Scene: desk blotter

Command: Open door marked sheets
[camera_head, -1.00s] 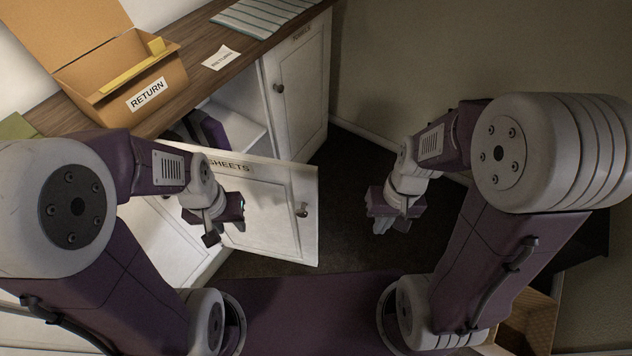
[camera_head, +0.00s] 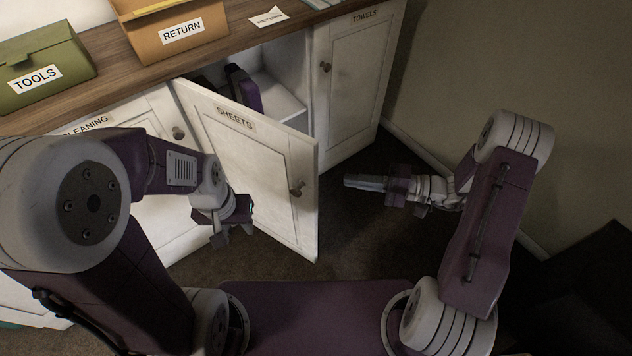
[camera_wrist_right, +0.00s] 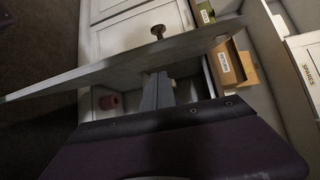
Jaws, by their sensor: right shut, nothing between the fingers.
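The door marked SHEETS (camera_head: 250,170) stands partly open, swung out from the cabinet, with its knob (camera_head: 297,188) near the free right edge. My right gripper (camera_head: 350,182) is shut and empty, pointing left just past that free edge.
The doors marked CLEANING (camera_head: 150,130) and TOWELS (camera_head: 352,80) are closed on either side. A green TOOLS box (camera_head: 40,75) and a cardboard RETURN box (camera_head: 180,32) stand on the countertop. A purple item (camera_head: 243,88) sits inside the opening. Dark floor is clear right of the door.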

